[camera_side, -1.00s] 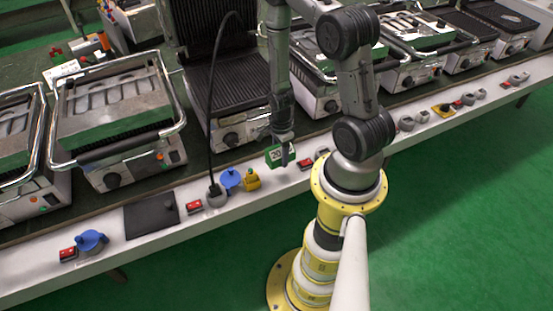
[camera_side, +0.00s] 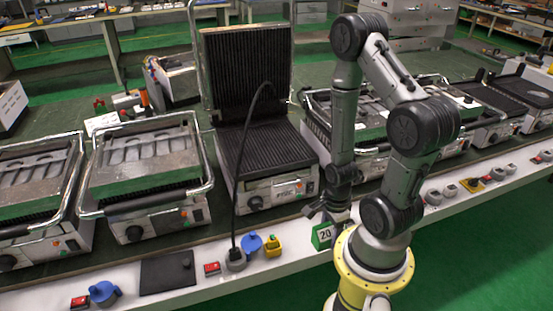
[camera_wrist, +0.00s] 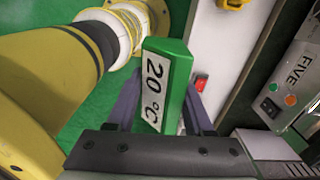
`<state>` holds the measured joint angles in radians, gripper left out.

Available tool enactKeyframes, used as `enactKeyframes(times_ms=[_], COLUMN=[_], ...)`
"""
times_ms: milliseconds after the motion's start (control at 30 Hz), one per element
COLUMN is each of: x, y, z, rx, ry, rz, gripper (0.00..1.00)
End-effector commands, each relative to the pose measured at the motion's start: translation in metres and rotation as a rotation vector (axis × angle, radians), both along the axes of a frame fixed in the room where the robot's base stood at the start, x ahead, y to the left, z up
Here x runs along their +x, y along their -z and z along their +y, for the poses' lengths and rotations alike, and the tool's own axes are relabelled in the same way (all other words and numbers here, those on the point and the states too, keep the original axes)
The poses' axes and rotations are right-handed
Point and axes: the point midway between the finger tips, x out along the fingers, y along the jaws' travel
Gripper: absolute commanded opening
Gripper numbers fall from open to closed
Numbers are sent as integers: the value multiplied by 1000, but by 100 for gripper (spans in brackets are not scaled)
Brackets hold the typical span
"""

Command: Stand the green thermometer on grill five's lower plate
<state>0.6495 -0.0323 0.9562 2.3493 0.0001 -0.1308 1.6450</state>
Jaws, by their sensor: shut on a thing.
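The green thermometer (camera_side: 322,236), a block with a white "20 °C" label, is between my gripper's fingers (camera_side: 328,218), over the white ledge right of the yellow plug. In the wrist view the thermometer (camera_wrist: 165,80) fills the space between the two dark fingers (camera_wrist: 160,112), which are shut on it. A grill front labelled FIVE (camera_wrist: 296,80) shows at the wrist view's right edge. In the side view the open grill with its ribbed upper plate raised seems to be this one; its ribbed lower plate (camera_side: 268,145) is bare, behind and left of my gripper.
A black cable (camera_side: 240,170) rises in front of the open grill from a socket. A blue plug (camera_side: 251,243), yellow plug (camera_side: 273,245) and red switch (camera_side: 212,269) are on the ledge (camera_side: 130,285). Closed grills (camera_side: 145,175) stand left, more grills (camera_side: 440,130) right.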

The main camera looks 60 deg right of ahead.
Motion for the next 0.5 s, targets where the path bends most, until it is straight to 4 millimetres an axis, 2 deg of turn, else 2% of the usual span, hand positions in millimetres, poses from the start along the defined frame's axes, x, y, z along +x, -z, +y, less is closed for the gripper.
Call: enactKeyframes(times_ms=[167,267,500], x=[33,56,112], y=[-22,-43,-117], z=[-25,-43,-85], rx=[-8,-10,-10], ry=[18,30,53], rz=[-10,-13,-14], gripper=[0,0,0])
